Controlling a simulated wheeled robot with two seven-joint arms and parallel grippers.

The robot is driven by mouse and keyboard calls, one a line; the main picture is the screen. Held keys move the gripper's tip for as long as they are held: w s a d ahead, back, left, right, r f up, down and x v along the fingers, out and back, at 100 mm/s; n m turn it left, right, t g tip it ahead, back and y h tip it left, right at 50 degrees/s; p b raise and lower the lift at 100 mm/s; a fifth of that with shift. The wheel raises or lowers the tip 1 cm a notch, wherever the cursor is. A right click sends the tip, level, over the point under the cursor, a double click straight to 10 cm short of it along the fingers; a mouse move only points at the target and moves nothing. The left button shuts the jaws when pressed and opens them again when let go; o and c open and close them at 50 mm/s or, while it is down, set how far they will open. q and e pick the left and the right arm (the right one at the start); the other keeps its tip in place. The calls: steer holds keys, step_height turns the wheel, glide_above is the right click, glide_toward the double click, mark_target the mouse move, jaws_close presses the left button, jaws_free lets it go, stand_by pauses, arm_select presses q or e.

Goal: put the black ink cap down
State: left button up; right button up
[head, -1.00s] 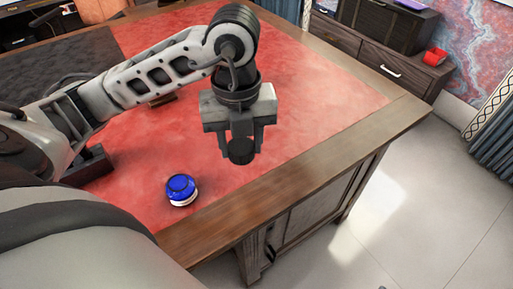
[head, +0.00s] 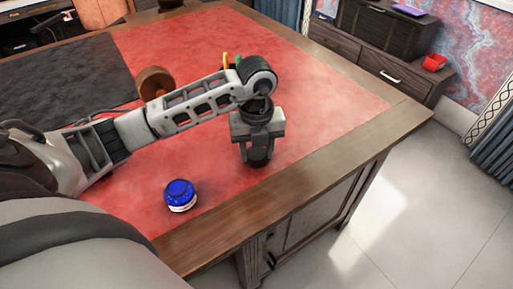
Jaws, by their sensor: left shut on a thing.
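My left gripper (head: 257,150) is shut on the black ink cap (head: 259,160), a small dark round piece between its fingertips. The gripper points down, low over the red leather desk top (head: 310,110), near the desk's front wooden edge. I cannot tell whether the cap touches the leather. An ink bottle with a blue top (head: 180,194) stands on the leather to the left of the gripper, apart from it. My right gripper is not in view.
A brown round wooden object (head: 154,82) stands behind my left arm, with yellow and green pieces (head: 229,62) near it. A dark mat (head: 70,80) covers the desk's left part. The leather right of the gripper is clear. The wooden desk edge (head: 300,174) runs close in front.

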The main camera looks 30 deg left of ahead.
mark_target(256, 152)
arm_select(q)
steer(key=shift+f, duration=0.15)
steer(key=o, duration=1)
steer(key=shift+c, duration=0.2)
step_height(256, 152, up, 12)
steer(key=p, duration=0.1)
steer(key=shift+r, duration=0.2)
